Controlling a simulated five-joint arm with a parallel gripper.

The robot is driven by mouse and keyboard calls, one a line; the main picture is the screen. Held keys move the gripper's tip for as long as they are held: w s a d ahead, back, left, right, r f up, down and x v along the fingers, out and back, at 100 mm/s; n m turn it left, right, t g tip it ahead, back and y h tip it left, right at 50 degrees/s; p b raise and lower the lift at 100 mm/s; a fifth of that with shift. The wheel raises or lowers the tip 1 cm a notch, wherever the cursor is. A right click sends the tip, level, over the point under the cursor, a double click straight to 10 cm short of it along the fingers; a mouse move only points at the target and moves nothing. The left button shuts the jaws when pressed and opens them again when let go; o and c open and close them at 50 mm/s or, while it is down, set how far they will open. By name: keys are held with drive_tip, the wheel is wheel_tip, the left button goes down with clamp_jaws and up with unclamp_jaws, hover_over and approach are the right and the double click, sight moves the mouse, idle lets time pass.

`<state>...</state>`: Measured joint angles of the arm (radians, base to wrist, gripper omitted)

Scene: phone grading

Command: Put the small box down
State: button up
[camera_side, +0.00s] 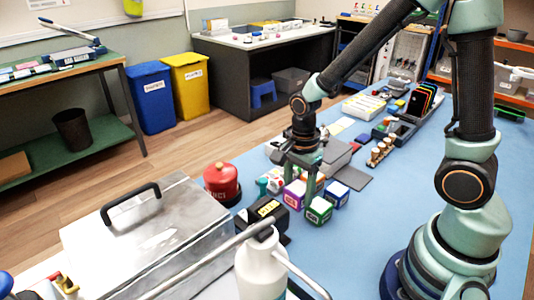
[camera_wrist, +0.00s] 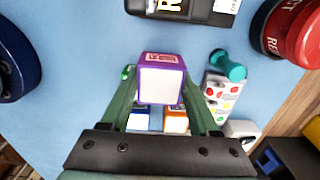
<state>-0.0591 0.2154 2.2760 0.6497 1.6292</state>
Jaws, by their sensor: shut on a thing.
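A small purple box (camera_wrist: 162,92) with a white face is between the fingers of my gripper (camera_wrist: 160,88) in the wrist view. In the side view the purple box (camera_side: 294,194) is low, close to the blue mat; I cannot tell whether it touches. My gripper (camera_side: 305,182) points down and is shut on it. A green box (camera_side: 318,211) and a blue box (camera_side: 337,194) stand close by. An orange box (camera_wrist: 176,122) and the blue box (camera_wrist: 141,120) show behind the purple one, partly covered by my gripper.
A black device with a label (camera_side: 262,213) and a red round container (camera_side: 221,183) are nearby at left. A teal stamp-like object (camera_wrist: 228,66) lies by a sticker card (camera_wrist: 217,92). A metal case (camera_side: 150,235) fills the front left. The mat right of the boxes (camera_side: 400,185) is clear.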

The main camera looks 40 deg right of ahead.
drive_tip(key=w+d+r, duration=0.2)
drive_tip(key=r, duration=0.5)
drive_tip(key=w+d+r, duration=0.2)
drive_tip(key=w+r, duration=0.1)
drive_tip(key=r, duration=0.4)
drive_tip(key=f, duration=2)
drive_tip(key=shift+s+d, duration=0.2)
drive_tip(key=shift+s, duration=0.05)
drive_tip(key=o, duration=1.1)
